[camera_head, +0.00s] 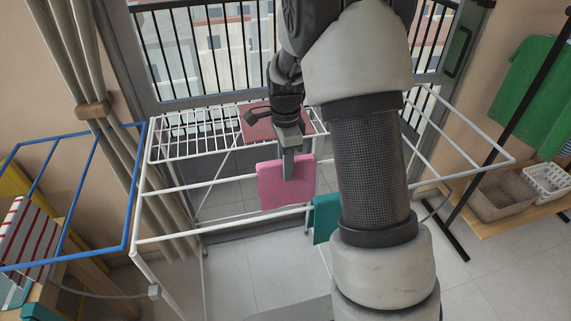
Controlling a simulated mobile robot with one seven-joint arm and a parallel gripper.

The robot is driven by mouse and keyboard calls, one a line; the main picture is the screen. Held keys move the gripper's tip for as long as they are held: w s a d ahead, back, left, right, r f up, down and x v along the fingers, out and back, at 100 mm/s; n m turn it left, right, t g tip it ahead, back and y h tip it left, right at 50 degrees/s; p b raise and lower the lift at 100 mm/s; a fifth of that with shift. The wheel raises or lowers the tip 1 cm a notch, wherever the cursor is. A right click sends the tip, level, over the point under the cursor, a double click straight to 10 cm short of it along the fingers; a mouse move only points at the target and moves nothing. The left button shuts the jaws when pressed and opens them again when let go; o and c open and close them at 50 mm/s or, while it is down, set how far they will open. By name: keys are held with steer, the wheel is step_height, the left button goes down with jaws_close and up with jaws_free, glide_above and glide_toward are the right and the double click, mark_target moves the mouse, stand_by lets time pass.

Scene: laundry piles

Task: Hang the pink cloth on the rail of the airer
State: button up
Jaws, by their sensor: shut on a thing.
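The pink cloth (273,187) hangs down from my gripper (288,172) above the near part of the white airer (165,238). My gripper points down and is shut on the cloth's upper part. A darker red cloth (258,127) lies on the airer's far rails behind my gripper. A teal cloth (322,222) hangs at the near rail, partly hidden by my arm.
A blue frame (128,205) stands at the left, with a red-striped cloth (25,232) below it. A green cloth (527,95) hangs on a dark rack at the right, above baskets (505,197) on a shelf. A balcony door is behind. Open airer rails lie left of the pink cloth.

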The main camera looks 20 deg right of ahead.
steer(key=o, duration=1.2)
step_height(320, 180, up, 17)
steer(key=p, duration=0.2)
steer(key=s+a+r+n+t+p, duration=0.1)
steer(key=s+r+n+t+p, duration=0.25)
steer(key=s+r+n, duration=0.65)
steer(key=s+r+n+t+p, duration=0.2)
steer(key=s+n, duration=0.6)
steer(key=s, duration=0.6)
steer(key=shift+a+r+p, duration=0.4)
steer(key=shift+r+p, duration=0.35)
steer(key=shift+p, duration=0.25)
